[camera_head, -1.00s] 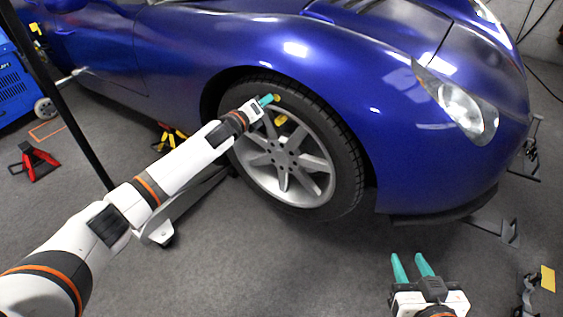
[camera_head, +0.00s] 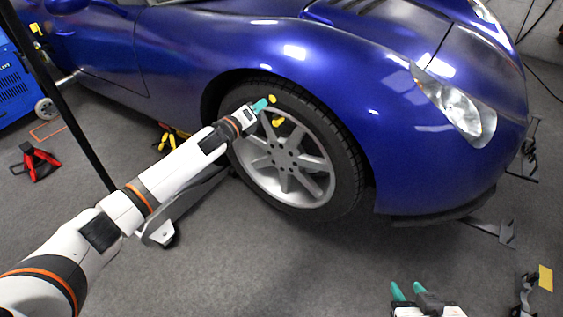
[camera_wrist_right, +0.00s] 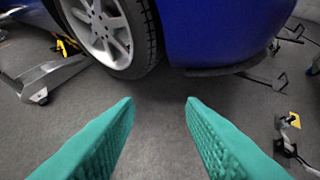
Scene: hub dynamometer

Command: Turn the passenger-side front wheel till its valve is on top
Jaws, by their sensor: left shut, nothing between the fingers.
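The front wheel (camera_head: 284,160) has a silver multi-spoke rim and a black tyre, under the blue car's arch. Two yellow pieces show near its top: one at the upper rim edge (camera_head: 272,99) and one lower, between the spokes (camera_head: 278,122). I cannot tell for sure which marks the valve. My left gripper (camera_head: 262,103) is shut and empty, its teal fingertips at the rim's upper left beside the upper yellow piece; contact is unclear. My right gripper (camera_head: 409,286) is open and empty, low in front of the car. The wheel's lower part also shows in the right wrist view (camera_wrist_right: 104,30).
The blue car (camera_head: 330,60) fills the back. A red jack stand (camera_head: 36,160) and a blue machine (camera_head: 12,85) stand at left; a dark post rises there. A floor jack (camera_head: 185,207) lies left of the wheel. Floor in front of the wheel is clear.

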